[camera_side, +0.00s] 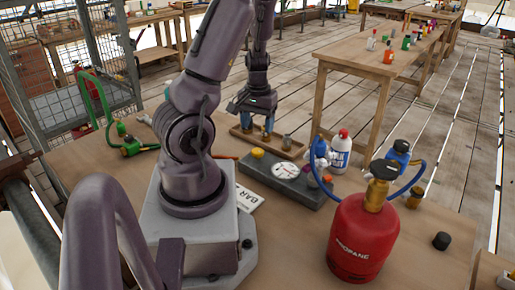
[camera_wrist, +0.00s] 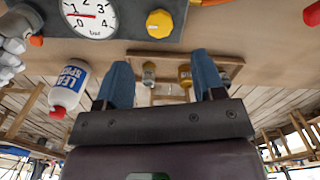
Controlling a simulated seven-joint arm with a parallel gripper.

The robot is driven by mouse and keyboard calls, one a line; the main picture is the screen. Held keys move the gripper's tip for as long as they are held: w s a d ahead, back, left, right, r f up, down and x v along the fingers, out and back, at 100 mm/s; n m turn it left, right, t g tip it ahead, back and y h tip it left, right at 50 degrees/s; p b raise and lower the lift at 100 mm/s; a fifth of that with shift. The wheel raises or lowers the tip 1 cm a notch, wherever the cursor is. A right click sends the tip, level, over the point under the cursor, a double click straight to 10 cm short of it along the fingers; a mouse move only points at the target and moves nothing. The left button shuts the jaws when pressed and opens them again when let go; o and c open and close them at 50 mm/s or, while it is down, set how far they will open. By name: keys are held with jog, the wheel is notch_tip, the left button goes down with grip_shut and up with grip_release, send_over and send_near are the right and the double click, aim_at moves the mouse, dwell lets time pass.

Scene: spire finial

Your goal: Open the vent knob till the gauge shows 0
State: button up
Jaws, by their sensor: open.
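The yellow vent knob (camera_side: 257,153) sits on the grey block (camera_side: 262,178), beside the round white gauge (camera_side: 285,171). In the wrist view the knob (camera_wrist: 159,23) is at the top centre and the gauge (camera_wrist: 90,15) is left of it, partly cut off. Its red needle points left, seemingly between 0 and 1; the exact reading is unclear. My gripper (camera_side: 257,125) is behind the knob in the side view, above a wooden tray. In the wrist view its blue fingers (camera_wrist: 161,73) are apart with nothing held, and clear of the knob.
The wooden tray (camera_side: 243,133) holds small brass fittings. A red propane cylinder (camera_side: 360,238) with a blue hose stands at right. A white spray bottle (camera_side: 340,152) stands behind the block's right end. A card marked BAR (camera_side: 248,198) lies in front.

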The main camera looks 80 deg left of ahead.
aim_at(257, 150)
notch_tip(257, 150, down, 8)
jog(key=shift+f, duration=0.25)
jog(key=c, duration=0.9)
